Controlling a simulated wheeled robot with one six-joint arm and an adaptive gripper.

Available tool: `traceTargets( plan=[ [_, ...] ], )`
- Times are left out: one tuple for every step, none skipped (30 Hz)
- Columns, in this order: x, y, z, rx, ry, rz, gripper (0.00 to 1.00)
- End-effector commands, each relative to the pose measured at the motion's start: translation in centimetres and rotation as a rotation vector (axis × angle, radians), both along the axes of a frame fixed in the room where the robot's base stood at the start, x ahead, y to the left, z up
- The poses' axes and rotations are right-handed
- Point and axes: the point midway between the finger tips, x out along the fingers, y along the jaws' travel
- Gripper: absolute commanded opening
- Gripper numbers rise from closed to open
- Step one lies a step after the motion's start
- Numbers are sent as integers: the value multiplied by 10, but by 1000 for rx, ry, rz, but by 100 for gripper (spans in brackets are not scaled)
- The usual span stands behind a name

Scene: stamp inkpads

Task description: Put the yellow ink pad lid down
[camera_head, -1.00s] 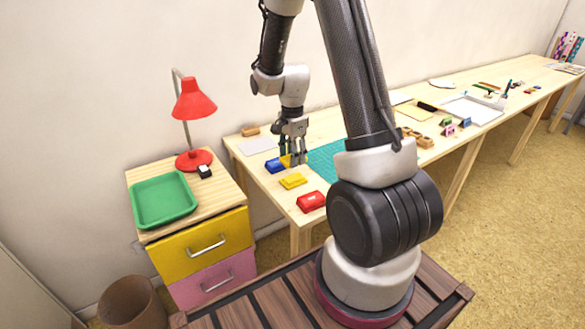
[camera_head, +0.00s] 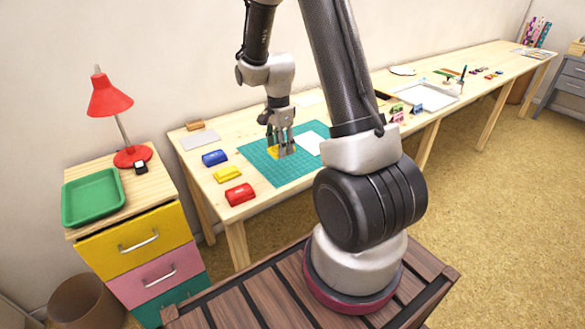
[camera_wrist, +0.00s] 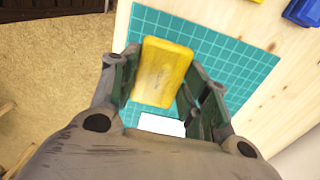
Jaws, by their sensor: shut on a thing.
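My gripper (camera_head: 284,150) is shut on the yellow ink pad lid (camera_wrist: 164,72), which sits between the two fingers in the wrist view. In the head view the lid (camera_head: 272,153) shows partly behind the fingers. It is over the green cutting mat (camera_head: 262,172); I cannot tell whether it touches the mat. The yellow ink pad (camera_head: 227,174) stands on the table left of the mat, between the blue ink pad (camera_head: 215,157) and the red ink pad (camera_head: 239,194).
A white sheet (camera_head: 310,143) lies on the mat, right of my gripper. A grey sheet (camera_head: 199,140) and a wooden block (camera_head: 195,126) are at the table's far left. The drawer unit with a green tray (camera_head: 93,198) and a red lamp (camera_head: 109,97) stands to the left.

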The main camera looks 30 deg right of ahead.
Motion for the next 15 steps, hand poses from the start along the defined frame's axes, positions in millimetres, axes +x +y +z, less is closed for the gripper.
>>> traceTargets(
  plan=[
    [-1,0,-12,1,5,1,33],
    [-1,0,-18,1,6,1,33],
    [-1,0,-25,1,4,1,33],
    [-1,0,-30,1,4,1,33],
    [-1,0,-34,0,3,1,33],
    [0,0,-37,0,2,1,33],
    [0,0,-39,0,1,1,33],
    [0,0,-42,0,2,1,33],
    [0,0,-45,0,2,1,33],
    [0,0,-47,0,1,1,33],
    [0,0,-51,0,2,1,33],
    [-1,0,-56,0,3,1,33],
    [-1,0,-61,1,4,1,33],
    [-1,0,-66,0,3,1,33],
    [-1,0,-72,1,4,1,33]
  ],
)
